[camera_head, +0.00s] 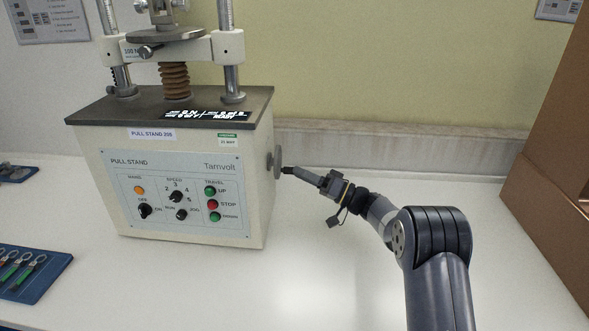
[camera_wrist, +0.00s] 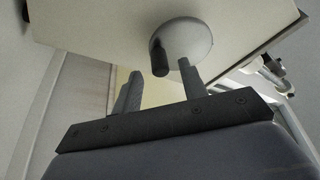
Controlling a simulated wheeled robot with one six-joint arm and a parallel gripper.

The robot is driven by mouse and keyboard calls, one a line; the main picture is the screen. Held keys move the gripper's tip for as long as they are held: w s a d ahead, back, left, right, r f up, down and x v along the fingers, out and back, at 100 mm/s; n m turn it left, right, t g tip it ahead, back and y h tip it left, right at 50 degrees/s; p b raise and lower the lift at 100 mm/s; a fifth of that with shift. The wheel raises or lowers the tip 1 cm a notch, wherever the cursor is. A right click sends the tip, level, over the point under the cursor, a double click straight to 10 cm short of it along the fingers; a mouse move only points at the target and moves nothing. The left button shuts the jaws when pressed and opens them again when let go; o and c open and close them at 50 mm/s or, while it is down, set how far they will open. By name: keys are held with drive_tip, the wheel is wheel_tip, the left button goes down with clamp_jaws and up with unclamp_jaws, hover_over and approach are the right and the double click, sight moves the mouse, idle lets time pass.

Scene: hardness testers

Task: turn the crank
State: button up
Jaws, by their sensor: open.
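The pull stand (camera_head: 180,170) is a cream box with a dark top, and its crank (camera_head: 277,160) is a grey disc on the right side wall. The crank disc (camera_wrist: 193,33) also shows in the wrist view, with a short dark handle (camera_wrist: 158,60) sticking out from its left part. My gripper (camera_head: 288,170) is close to the disc in the head view. In the wrist view my gripper (camera_wrist: 158,67) is open, and the handle end appears between its two fingertips. I cannot tell whether either finger touches the handle. The handle is hard to make out in the head view.
The white bench (camera_head: 340,280) is clear to the right of the stand. A brown box (camera_head: 555,170) stands at the right edge. A wall ledge (camera_head: 400,140) runs behind.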

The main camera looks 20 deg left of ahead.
drive_tip(key=shift+x, duration=1.45)
drive_tip(key=shift+c, duration=0.3)
clamp_jaws()
